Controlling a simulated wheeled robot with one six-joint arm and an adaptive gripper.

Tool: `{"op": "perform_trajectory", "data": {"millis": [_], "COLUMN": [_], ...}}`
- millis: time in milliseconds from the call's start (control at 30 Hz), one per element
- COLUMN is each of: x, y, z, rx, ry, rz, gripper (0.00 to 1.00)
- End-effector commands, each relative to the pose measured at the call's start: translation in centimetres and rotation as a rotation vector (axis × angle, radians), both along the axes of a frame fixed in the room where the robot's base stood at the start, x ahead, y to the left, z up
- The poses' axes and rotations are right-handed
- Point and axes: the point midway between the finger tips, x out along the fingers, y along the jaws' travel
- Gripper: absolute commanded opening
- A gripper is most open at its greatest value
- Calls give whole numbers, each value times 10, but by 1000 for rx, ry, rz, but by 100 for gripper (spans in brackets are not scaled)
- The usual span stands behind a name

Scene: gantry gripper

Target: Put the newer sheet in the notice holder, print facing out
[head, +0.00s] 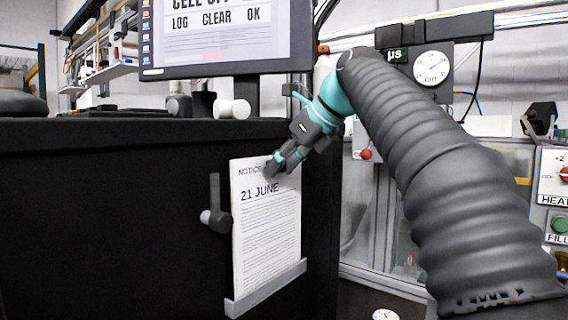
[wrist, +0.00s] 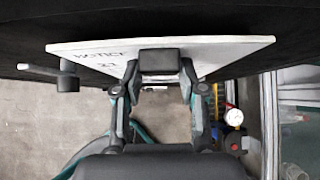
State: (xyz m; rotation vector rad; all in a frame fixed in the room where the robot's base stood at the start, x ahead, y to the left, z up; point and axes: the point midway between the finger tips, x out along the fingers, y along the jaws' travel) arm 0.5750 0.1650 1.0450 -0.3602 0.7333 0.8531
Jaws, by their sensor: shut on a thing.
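A white notice sheet (head: 265,220) headed "NOTICE" and "21 JUNE" stands upright against the front of the black cabinet, its print facing out. Its lower edge is at the grey ledge of the notice holder (head: 266,290); I cannot tell how deep it sits. No second sheet shows.
A dark handle (head: 215,208) sticks out from the cabinet front just left of the sheet. A monitor (head: 228,40) and a white roll-shaped object (head: 233,109) stand on the cabinet top (head: 100,130). Machine panels stand at the right.

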Motion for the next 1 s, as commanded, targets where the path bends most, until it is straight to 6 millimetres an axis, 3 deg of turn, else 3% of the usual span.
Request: {"op": "perform_trajectory", "data": {"millis": [567,600,700,1000], "x": [0,0,0,0], "y": [0,0,0,0], "z": [-13,-12,-12,-12], "rx": [1,1,1,0], "ry": [-1,-1,-1,1], "rz": [0,0,0,-1], "gripper": [0,48,70,70]}}
